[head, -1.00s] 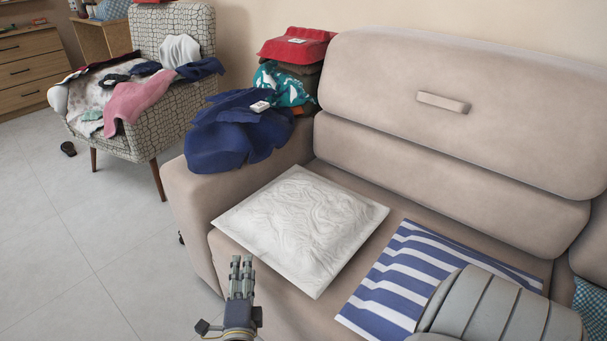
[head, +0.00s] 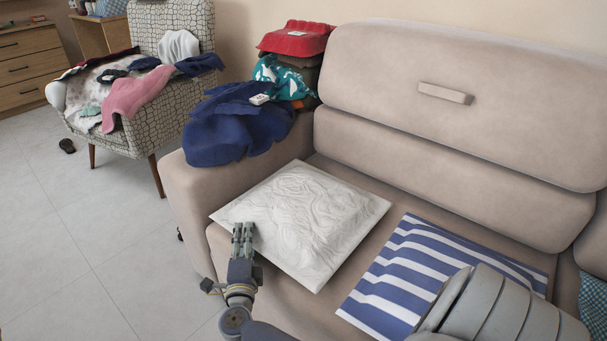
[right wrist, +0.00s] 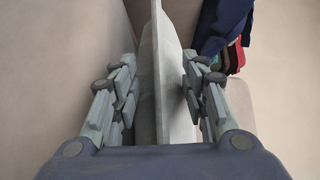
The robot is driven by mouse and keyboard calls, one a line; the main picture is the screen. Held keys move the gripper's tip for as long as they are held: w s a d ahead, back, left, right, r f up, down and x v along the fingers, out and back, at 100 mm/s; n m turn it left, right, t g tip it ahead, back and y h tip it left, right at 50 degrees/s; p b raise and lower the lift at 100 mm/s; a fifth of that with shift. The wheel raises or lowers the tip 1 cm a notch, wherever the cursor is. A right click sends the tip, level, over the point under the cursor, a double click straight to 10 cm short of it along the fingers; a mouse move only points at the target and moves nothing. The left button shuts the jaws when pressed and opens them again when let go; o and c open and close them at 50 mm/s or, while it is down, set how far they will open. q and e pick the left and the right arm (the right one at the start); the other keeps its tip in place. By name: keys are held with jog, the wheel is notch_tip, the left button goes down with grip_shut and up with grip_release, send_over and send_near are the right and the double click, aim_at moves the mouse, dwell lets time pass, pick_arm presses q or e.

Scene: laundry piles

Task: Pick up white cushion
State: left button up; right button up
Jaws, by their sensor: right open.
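The white cushion (head: 305,222), square with a wrinkled top, lies flat on the sofa seat beside the left armrest. My right gripper (head: 243,232) is at its front left edge in the head view. In the right wrist view the open fingers (right wrist: 160,78) stand on both sides of the cushion's thin edge (right wrist: 172,85), with gaps visible beside it. The cushion lies between the fingers and is not gripped. My left gripper is not in view.
The beige sofa (head: 450,165) holds a blue-and-white striped cushion (head: 400,285) to the right. Dark blue cloth (head: 235,130) and a red folded item (head: 297,40) lie on the armrest. A patterned armchair (head: 150,150) with clothes stands back left. The floor at left is mostly clear.

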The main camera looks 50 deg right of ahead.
grip_shut()
jog(key=shift+r, duration=0.2)
dwell(0.6)
